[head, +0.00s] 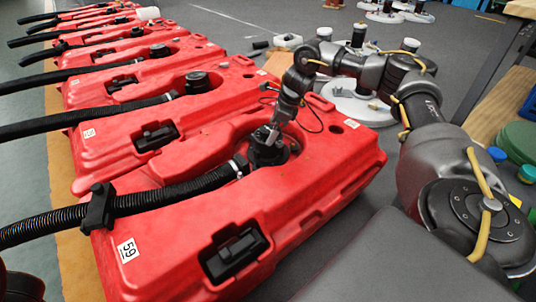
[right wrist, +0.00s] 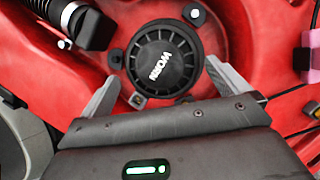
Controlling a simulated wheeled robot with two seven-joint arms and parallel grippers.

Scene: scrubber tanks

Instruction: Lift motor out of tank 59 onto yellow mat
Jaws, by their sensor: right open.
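Tank 59 (head: 180,225) is the nearest red tank in the head view, with a white "59" label. Its black motor (head: 262,155) sits in a round recess near the tank's far right end. My right gripper (head: 272,132) is over the motor, pointing down. In the right wrist view my right gripper (right wrist: 164,80) is open, with one finger on each side of the motor. Contact cannot be told. My left gripper is not in view. I cannot make out a yellow mat.
A black ribbed hose (head: 160,195) runs from beside the motor to the left. Several similar red tanks (head: 150,100) stand in a row behind. White round bases (head: 352,105) with motors stand on the grey floor behind my right arm. A table (head: 500,75) stands at right.

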